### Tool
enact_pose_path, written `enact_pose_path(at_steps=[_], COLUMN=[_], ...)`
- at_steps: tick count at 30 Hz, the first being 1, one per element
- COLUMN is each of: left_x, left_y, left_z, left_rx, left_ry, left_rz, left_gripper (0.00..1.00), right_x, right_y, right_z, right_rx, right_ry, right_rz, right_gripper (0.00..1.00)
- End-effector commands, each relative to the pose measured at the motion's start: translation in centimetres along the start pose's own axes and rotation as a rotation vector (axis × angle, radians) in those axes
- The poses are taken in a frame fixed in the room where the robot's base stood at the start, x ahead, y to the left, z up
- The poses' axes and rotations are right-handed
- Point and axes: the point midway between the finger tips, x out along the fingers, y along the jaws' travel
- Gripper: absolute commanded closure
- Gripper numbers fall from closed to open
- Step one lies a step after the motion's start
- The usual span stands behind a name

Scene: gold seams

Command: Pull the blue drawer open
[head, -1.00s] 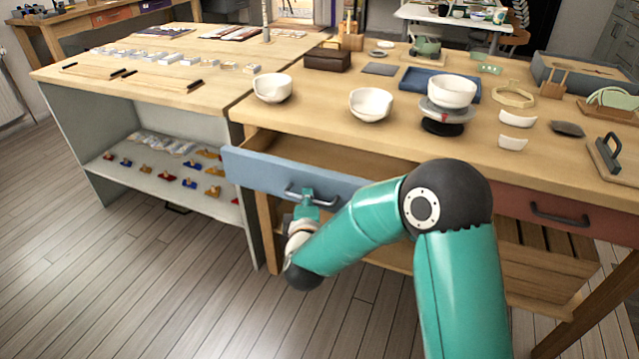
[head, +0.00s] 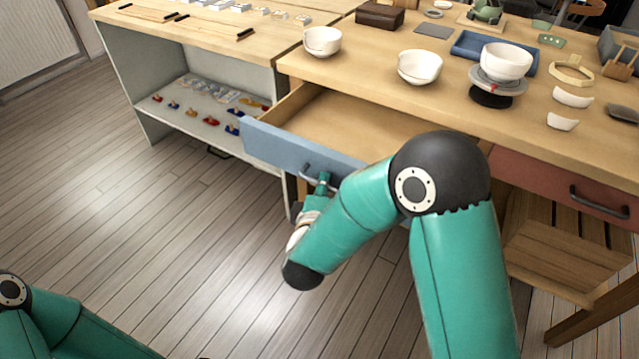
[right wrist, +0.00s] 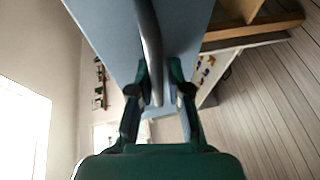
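The blue drawer (head: 283,150) stands pulled out of the wooden workbench, and its bare wooden inside shows. Its dark curved handle (head: 309,175) is on the blue front. My right gripper (head: 322,180) is at this handle, its palm partly hidden by my own arm. In the right wrist view the handle (right wrist: 151,45) runs between the two fingers of my right gripper (right wrist: 160,72), which are closed about it, with the blue front (right wrist: 105,30) behind. My left arm shows only at the bottom left of the head view; its gripper is out of frame.
White bowls (head: 419,67) and a small turntable (head: 497,86) stand on the workbench top (head: 370,62). A red drawer (head: 545,180) is shut at the right. A grey shelf unit (head: 160,85) stands left of the blue drawer. The floor in front is clear.

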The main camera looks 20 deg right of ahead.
Motion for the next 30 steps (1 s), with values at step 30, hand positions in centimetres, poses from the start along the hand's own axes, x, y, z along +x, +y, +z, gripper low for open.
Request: enact_pose_path(at_steps=[30], left_x=[0.0], left_y=[0.0], left_z=[0.0], left_rx=[0.000], left_ry=[0.000], left_rz=[0.000], left_gripper=[0.60], right_x=[-9.1], right_y=[-0.1], right_z=[-0.4], right_rx=[-0.002], right_ry=[0.012], right_rz=[0.001], right_gripper=[0.63])
